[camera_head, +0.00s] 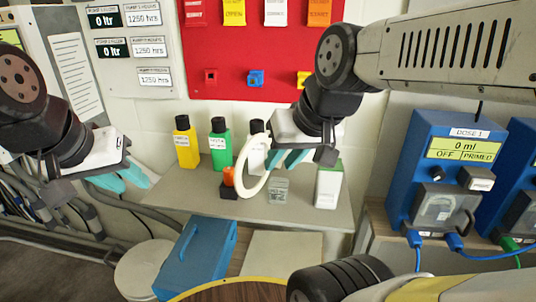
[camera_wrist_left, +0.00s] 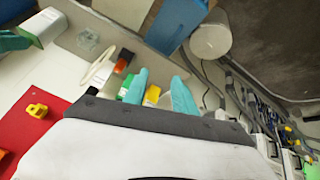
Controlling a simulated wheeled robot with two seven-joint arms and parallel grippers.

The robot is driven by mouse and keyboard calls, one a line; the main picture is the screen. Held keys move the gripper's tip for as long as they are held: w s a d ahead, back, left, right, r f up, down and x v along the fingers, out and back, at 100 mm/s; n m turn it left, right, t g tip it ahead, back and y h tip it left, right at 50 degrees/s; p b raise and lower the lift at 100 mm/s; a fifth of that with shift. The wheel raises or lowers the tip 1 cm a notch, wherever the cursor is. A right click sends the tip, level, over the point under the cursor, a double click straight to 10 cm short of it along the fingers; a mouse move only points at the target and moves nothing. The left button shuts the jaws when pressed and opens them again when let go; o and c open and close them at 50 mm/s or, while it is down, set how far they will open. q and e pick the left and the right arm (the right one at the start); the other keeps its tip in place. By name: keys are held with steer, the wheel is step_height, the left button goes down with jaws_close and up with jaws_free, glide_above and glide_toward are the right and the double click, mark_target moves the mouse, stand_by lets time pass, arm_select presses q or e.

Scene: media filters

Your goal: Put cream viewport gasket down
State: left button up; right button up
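The cream viewport gasket (camera_head: 241,179) is a pale ring at the shelf, tilted up on edge in front of the dark-capped bottle (camera_head: 257,159). What supports it is unclear. In the left wrist view the gasket (camera_wrist_left: 84,80) appears apart from my right gripper's teal finger (camera_wrist_left: 12,42). In the head view my right gripper (camera_head: 284,162) is just right of the ring, its teal fingers apart and seemingly empty. My left gripper (camera_head: 128,180) is open and empty, left of the shelf; its fingers (camera_wrist_left: 160,92) also show apart in the left wrist view.
The shelf (camera_head: 180,195) also bears yellow (camera_head: 185,145) and green (camera_head: 220,147) bottles, an orange-and-black item (camera_head: 229,184), a clear grey block (camera_head: 278,190) and a white-green box (camera_head: 328,187). A blue case (camera_head: 195,258) stands below. Blue dosing units (camera_head: 425,150) are right.

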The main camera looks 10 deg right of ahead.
arm_select(q)
steer(key=w+d+r+m, duration=0.2)
steer(key=w+d, duration=0.2)
steer(key=w, duration=0.3)
steer(key=m+g+h, duration=0.1)
steer(key=m+g, duration=0.2)
steer(key=m, duration=0.3)
glide_above(262, 143)
steer(key=s+a, duration=0.1)
steer(key=s, duration=0.1)
step_height(262, 143, down, 4)
steer(key=x, duration=0.5)
steer(key=a+x, duration=0.1)
steer(key=x, duration=0.1)
steer(key=shift+w+d+f, duration=0.1)
steer(key=shift+w+f, duration=0.3)
steer(key=shift+w, duration=0.05)
jaws_close()
